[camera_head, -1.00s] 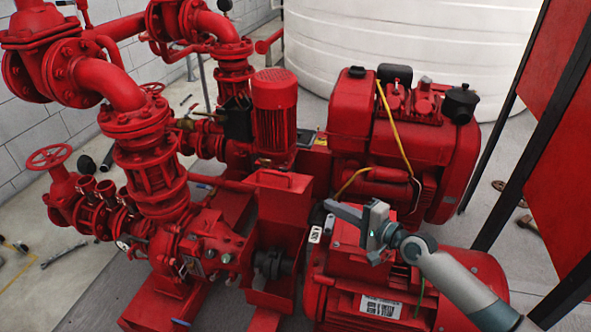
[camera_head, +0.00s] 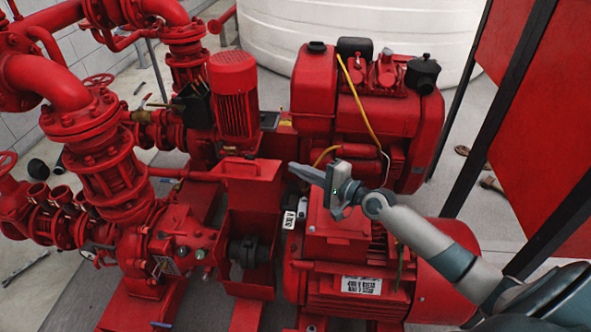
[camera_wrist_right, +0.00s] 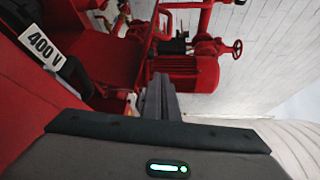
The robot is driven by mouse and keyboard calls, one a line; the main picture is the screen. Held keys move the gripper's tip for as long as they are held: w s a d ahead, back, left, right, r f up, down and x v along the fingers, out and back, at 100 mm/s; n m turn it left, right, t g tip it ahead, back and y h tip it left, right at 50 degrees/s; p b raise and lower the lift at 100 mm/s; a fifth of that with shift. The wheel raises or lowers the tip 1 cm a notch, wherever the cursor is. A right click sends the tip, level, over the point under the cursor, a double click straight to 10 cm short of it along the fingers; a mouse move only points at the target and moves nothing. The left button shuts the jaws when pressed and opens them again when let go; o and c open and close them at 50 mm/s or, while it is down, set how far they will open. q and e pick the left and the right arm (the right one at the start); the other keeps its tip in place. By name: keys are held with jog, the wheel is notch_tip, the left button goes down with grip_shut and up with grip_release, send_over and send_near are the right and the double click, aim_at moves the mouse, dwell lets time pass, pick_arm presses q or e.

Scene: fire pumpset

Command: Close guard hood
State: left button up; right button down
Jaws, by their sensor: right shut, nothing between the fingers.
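The red guard hood (camera_head: 245,185) stands open in the head view, its lid panel raised with a small handle at the top edge. Below it the dark shaft coupling (camera_head: 248,252) is exposed between the red side walls. My right gripper (camera_head: 291,168) is shut and empty, its fingers pointing left, just right of the raised hood's upper edge. I cannot tell whether it touches the hood. In the right wrist view the closed fingers (camera_wrist_right: 160,95) point away from the camera, with red metal beyond and to their left. My left gripper is not in view.
The red electric motor (camera_head: 350,265) lies below my right arm. The engine (camera_head: 370,115) stands behind it. A small upright red motor (camera_head: 234,95) is behind the hood. Pipes and valves (camera_head: 105,155) fill the left. A black-framed red panel (camera_head: 545,160) stands at right.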

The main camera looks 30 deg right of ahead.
aim_at(270, 175)
jog(key=x, duration=0.9)
jog(key=shift+a+r, duration=0.1)
jog(key=shift+s+a, duration=0.2)
jog(key=shift+s, duration=0.1)
pick_arm(q)
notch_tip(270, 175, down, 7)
jog(key=p, duration=0.2)
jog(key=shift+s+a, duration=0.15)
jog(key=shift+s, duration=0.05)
pick_arm(e)
jog(key=shift+s+a+r, duration=0.2)
jog(key=shift+s+a, duration=0.35)
jog(key=shift+s, duration=0.1)
jog(key=shift+s+a+r, duration=0.2)
jog(key=shift+s+a, duration=0.4)
